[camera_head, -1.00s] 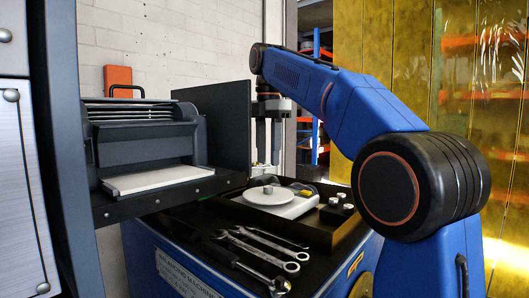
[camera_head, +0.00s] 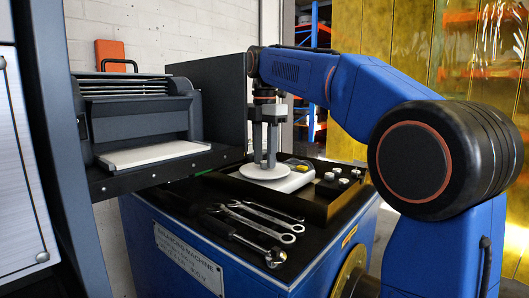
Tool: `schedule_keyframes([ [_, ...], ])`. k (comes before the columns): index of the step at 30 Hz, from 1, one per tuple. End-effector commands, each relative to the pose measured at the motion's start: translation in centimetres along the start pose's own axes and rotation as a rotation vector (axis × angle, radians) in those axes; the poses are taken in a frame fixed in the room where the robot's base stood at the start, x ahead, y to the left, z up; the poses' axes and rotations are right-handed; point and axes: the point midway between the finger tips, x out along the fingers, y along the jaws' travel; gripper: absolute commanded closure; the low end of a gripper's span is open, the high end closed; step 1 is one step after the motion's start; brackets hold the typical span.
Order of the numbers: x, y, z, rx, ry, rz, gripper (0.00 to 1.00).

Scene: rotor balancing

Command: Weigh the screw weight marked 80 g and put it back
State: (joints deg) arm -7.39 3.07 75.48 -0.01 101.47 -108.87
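The scale (camera_head: 291,182) is a pale box with a round pan (camera_head: 255,173) on top, standing in a dark tray. My gripper (camera_head: 265,165) points straight down over the pan, with its two grey fingers reaching almost to the pan's surface. The small grey weight seen on the pan earlier is hidden by the fingers or lies between them. I cannot tell whether the fingers press on it. Several small metal screw weights (camera_head: 338,170) stand in the tray to the right of the scale. Their markings are too small to read.
Several wrenches (camera_head: 262,222) lie on the dark top of the balancing machine (camera_head: 170,245), in front of the tray (camera_head: 318,212). A dark machine with a white plate (camera_head: 155,154) stands to the left. A dark upright panel (camera_head: 212,103) rises behind, close to my gripper.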

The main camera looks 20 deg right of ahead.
Motion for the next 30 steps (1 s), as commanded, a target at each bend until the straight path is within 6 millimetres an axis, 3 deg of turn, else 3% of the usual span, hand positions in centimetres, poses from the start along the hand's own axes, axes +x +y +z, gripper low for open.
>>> schedule_keyframes([
  [5,0.0,0.0,0.0,0.000,0.000,0.000,0.66],
  [9,0.0,0.0,0.0,0.000,0.000,0.000,0.97],
  [10,0.0,0.0,0.0,0.000,0.000,0.000,1.00],
  [16,-0.4,0.1,0.0,0.000,0.000,0.001,1.00],
  [30,-4.6,0.1,0.0,0.000,0.000,0.001,1.00],
])
